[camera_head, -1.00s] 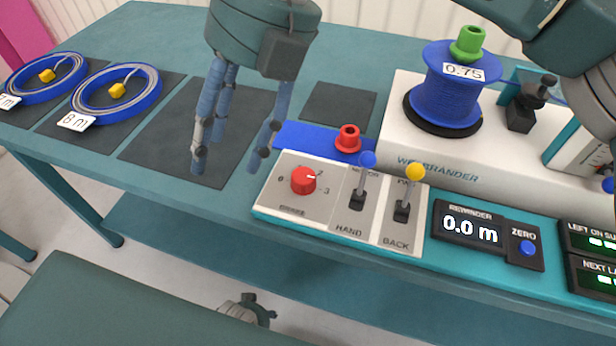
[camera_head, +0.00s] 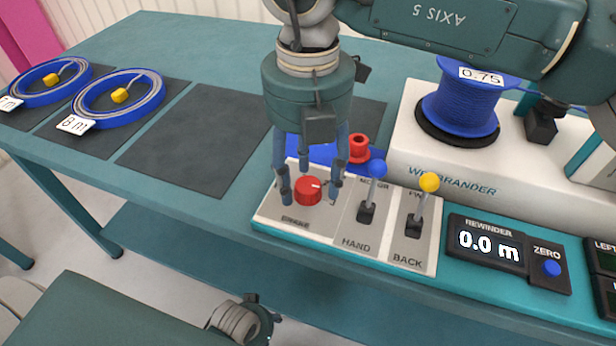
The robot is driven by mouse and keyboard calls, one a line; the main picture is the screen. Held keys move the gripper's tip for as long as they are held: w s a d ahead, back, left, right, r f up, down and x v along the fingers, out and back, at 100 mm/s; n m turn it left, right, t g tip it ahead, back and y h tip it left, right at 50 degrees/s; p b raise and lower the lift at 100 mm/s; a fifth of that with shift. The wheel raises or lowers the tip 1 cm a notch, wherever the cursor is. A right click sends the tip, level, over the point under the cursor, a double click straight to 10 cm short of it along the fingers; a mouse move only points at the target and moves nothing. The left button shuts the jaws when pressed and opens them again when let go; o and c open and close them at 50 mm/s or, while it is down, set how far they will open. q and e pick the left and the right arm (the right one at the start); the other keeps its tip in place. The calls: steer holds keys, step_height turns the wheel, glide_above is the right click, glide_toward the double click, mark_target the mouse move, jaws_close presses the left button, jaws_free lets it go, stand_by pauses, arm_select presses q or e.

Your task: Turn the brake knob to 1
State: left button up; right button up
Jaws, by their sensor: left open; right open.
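The red brake knob (camera_head: 308,191) sits on the light panel (camera_head: 283,221) at the left end of the control console. Its white mark points right and slightly up; the numerals around it are mostly hidden by my fingers. My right gripper (camera_head: 310,192) points down over the knob with its fingers spread around it. It is open, and a gap shows between the fingers and the knob's sides. My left gripper (camera_head: 257,313) is low in the picture, below the table edge, beside my arm. Its fingers cannot be made out clearly.
The HAND lever with blue ball (camera_head: 377,168) and BACK lever with yellow ball (camera_head: 429,182) stand close right of the knob. A red cap (camera_head: 358,147) is behind. A blue reel (camera_head: 460,105) sits on the white machine. Coiled cables (camera_head: 118,97) lie at left; a dark mat (camera_head: 195,145) is bare.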

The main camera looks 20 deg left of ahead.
steer(key=shift+f, duration=0.25)
steer(key=c, duration=1.2)
steer(key=shift+o, duration=0.2)
